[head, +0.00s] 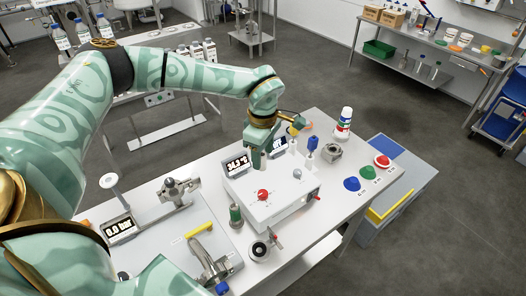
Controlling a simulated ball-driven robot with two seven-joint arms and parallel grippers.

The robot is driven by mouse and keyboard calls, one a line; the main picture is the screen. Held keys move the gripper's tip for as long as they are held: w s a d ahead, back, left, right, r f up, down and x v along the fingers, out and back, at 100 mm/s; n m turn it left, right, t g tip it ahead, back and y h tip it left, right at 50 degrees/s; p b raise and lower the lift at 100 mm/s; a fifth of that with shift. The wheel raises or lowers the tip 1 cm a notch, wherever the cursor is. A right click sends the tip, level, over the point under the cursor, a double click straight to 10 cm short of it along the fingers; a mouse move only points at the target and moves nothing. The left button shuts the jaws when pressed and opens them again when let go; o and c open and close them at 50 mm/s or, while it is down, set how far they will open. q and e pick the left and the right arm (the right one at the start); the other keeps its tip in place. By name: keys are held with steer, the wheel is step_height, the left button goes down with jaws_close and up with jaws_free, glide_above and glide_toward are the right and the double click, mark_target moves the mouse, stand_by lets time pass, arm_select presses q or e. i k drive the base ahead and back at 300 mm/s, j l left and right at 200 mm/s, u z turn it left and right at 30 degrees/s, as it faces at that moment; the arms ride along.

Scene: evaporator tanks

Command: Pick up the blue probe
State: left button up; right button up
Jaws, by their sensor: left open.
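The blue probe (312,145) stands upright at the back right of a white instrument box (275,205) on the table. Its blue top shows, with a thin lower part below. My left gripper (262,163) is open and points down over the back of the box, to the left of the blue probe and apart from it. It partly covers the box's displays. A yellow-topped piece (293,130) shows behind, between the gripper and the blue probe. My right gripper is not in view.
A red knob (262,195) is on the box. A white bottle (343,124), a metal block (331,152) and blue, green and red domes (367,172) stand to the right. A valve assembly (208,258) and a pressure display (120,229) lie left.

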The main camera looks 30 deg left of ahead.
mark_target(313, 140)
steer(key=k+l, duration=0.8)
steer(key=k, duration=0.05)
